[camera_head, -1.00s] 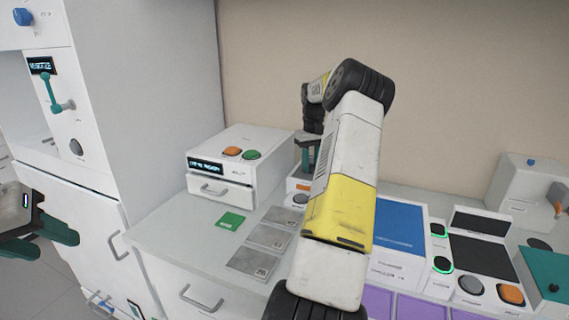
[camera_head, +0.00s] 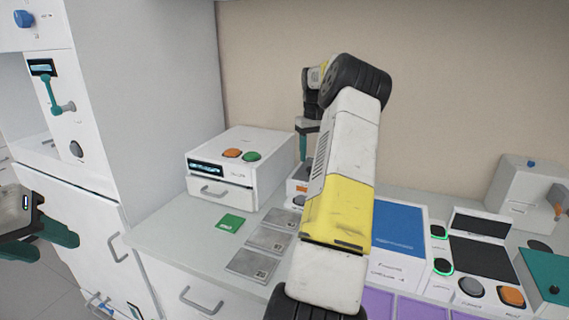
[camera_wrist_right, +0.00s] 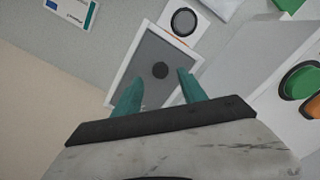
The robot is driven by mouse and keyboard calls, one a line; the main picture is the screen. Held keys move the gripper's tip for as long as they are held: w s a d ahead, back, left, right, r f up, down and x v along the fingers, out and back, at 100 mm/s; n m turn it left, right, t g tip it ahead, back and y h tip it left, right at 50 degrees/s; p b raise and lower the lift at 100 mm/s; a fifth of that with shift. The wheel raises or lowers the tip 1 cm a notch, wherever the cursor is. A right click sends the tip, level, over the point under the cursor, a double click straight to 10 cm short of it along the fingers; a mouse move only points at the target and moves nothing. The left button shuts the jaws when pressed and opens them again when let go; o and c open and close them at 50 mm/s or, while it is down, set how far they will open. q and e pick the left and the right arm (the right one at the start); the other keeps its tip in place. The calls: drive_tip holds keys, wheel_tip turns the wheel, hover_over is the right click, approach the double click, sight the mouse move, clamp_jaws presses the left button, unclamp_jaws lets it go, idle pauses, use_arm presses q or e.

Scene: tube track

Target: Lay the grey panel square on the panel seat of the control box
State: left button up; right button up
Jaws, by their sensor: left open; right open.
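The grey panel (camera_wrist_right: 148,52), with a dark round knob (camera_wrist_right: 160,70), lies inside the white frame of the control box (camera_wrist_right: 168,19) in the right wrist view. Its edges look roughly parallel to the frame; exact seating is hard to tell. In the head view only the left part of the control box (camera_head: 297,187) shows; my right arm hides the panel. My right gripper (camera_wrist_right: 158,77) is open, its teal fingers apart on both sides of the knob. It also shows above the box in the head view (camera_head: 303,150). My left gripper (camera_head: 57,245) is open and empty at the far left.
A white drawer box (camera_head: 221,191) with orange and green buttons stands left of the control box. Several grey plates (camera_head: 253,263) and a green card (camera_head: 230,223) lie in front. A blue-topped unit (camera_head: 398,228) and button stations (camera_head: 478,258) stand right of my arm.

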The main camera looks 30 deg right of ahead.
wheel_tip(320, 180, up, 7)
drive_tip(key=s+a+r+n+t, duration=0.1)
drive_tip(key=s+a+r, duration=0.1)
drive_tip(key=a+r, duration=0.35)
drive_tip(key=s+a+r+t, duration=0.1)
drive_tip(key=s+a+r, duration=0.1)
drive_tip(key=a, duration=0.7)
drive_tip(key=s+a+r+n+t, duration=0.1)
drive_tip(key=s+a+r, duration=0.2)
drive_tip(key=a, duration=0.5)
drive_tip(key=s+a+f+t+y, duration=0.1)
drive_tip(key=s+a+f, duration=0.2)
drive_tip(key=s+a, duration=0.4)
drive_tip(key=s+a+f+t+y, duration=0.1)
drive_tip(key=s+a+f+t, duration=0.1)
drive_tip(key=s+a, duration=0.6)
drive_tip(key=s+f, duration=0.1)
drive_tip(key=s, duration=0.5)
drive_tip(key=shift+s+f, duration=0.2)
drive_tip(key=shift+f, duration=0.05)
drive_tip(key=shift+d, duration=0.15)
